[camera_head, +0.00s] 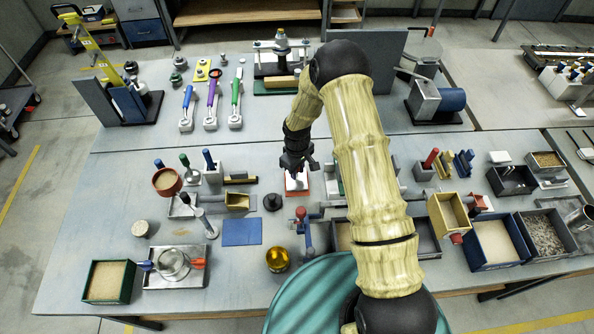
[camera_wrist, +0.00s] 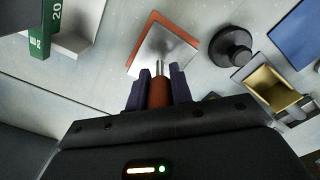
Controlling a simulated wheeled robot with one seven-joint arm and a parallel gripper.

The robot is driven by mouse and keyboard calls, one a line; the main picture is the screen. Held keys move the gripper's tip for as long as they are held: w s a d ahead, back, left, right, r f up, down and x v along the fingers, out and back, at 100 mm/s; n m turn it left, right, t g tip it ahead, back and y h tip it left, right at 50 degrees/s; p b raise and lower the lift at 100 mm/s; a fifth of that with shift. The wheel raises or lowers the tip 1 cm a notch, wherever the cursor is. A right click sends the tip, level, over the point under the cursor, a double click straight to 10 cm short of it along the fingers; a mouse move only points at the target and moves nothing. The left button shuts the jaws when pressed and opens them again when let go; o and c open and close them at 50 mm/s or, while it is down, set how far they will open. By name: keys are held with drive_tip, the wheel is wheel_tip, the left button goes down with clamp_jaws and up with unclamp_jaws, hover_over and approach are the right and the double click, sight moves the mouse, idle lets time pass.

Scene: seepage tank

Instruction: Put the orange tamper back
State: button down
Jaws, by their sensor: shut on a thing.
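The orange tamper has an orange handle (camera_wrist: 159,93), a thin metal stem and a square silver plate (camera_wrist: 165,50). My gripper (camera_wrist: 159,72) is shut on the handle, with a dark finger on each side of it. An orange square pad (camera_wrist: 136,40) shows from under the plate's left and top edges in the wrist view. I cannot tell whether the plate touches the pad. In the head view my gripper (camera_head: 297,170) is over the middle of the table, above the pale plate and the orange pad (camera_head: 287,193). The handle is hidden there by my gripper.
A black round knob-like piece (camera_head: 272,202) stands close to the left, with a brass scoop (camera_head: 238,202) beyond it. A blue mat (camera_head: 242,232) and an amber jar (camera_head: 277,260) lie nearer the front. A green block marked 20 (camera_wrist: 45,28) is nearby in the wrist view.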

drive_tip(key=shift+f, duration=0.75)
drive_tip(key=shift+f, duration=0.2)
drive_tip(key=c, duration=1.2)
unclamp_jaws()
drive_tip(key=shift+c, duration=0.2)
drive_tip(key=shift+r, duration=0.25)
wheel_tip(320, 180, up, 12)
drive_tip(key=b, duration=0.4)
drive_tip(key=shift+f, duration=0.1)
